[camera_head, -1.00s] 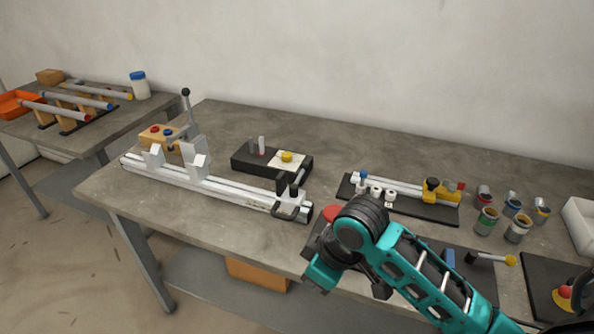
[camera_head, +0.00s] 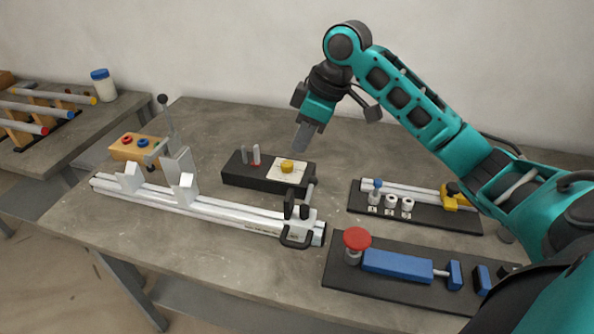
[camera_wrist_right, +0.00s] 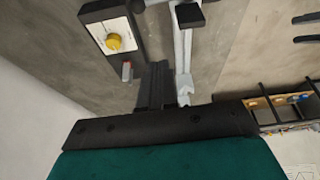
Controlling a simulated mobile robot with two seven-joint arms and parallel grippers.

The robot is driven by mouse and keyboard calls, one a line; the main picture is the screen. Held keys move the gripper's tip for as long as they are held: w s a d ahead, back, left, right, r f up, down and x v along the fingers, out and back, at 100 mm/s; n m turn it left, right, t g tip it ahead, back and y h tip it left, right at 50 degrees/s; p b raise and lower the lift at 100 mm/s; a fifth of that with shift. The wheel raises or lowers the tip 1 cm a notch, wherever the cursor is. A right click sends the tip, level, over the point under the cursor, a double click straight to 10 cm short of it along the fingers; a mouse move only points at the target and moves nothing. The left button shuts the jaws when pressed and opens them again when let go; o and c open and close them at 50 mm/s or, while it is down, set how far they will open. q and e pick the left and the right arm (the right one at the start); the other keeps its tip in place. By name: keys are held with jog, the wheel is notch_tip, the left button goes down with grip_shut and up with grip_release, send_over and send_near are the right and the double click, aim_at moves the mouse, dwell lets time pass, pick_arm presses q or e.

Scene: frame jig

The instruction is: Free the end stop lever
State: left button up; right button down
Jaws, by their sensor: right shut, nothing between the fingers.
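A long silver rail jig (camera_head: 215,210) lies on the near left part of the bench. At its right end is the end stop (camera_head: 297,226), with dark upright parts, a black loop handle at the front and a lever (camera_head: 309,192) tilted up; I cannot tell if it is locked. My right gripper (camera_head: 302,140) is shut and empty, pointing down behind and above the black box, apart from the lever. In the right wrist view, its fingers (camera_wrist_right: 154,85) show beside the rail (camera_wrist_right: 183,65). My left gripper is out of view.
A black box with a yellow knob (camera_head: 287,166) stands behind the rail. To the right are a black board with rods and white rollers (camera_head: 390,203) and a board with a red button (camera_head: 357,239) and blue cylinder (camera_head: 398,263). A tall ball-ended lever (camera_head: 165,108) rises at left.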

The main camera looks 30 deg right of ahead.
aim_at(309, 196)
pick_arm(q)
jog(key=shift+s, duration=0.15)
pick_arm(e)
notch_tip(309, 196, down, 10)
jog(key=shift+s+d, duration=0.15)
jog(key=shift+s, duration=0.2)
dwell(0.4)
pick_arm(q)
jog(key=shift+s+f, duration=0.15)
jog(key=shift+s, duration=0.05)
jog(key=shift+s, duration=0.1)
pick_arm(e)
jog(key=shift+w, duration=0.1)
